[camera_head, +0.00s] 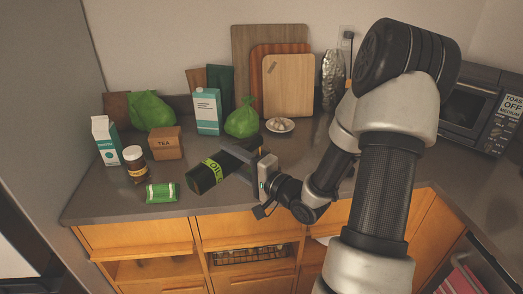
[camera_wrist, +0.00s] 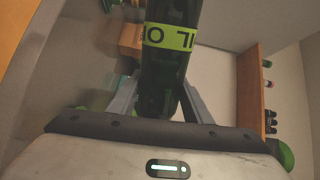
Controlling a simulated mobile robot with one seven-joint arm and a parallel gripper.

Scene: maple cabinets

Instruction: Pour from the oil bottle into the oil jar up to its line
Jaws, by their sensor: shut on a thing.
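The oil bottle (camera_head: 205,177) is dark green glass with a bright green OIL band. My gripper (camera_head: 246,166) is shut on it and holds it strongly tilted, close to lying flat, over the front part of the counter. In the wrist view the bottle (camera_wrist: 168,75) sits between the two fingers of my gripper (camera_wrist: 158,98), its band upside down and its far end out of frame. A small jar (camera_head: 135,168) with a white lid and brown contents stands at the left; I cannot tell if it is the oil jar. No fill line or flowing oil can be made out.
A green packet (camera_head: 162,193) lies near the counter's front edge, left of the bottle. Behind stand a tea box (camera_head: 165,143), cartons (camera_head: 207,111), green bags (camera_head: 242,120), a small plate (camera_head: 280,125) and cutting boards (camera_head: 289,86). A toaster oven (camera_head: 475,108) is at the right.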

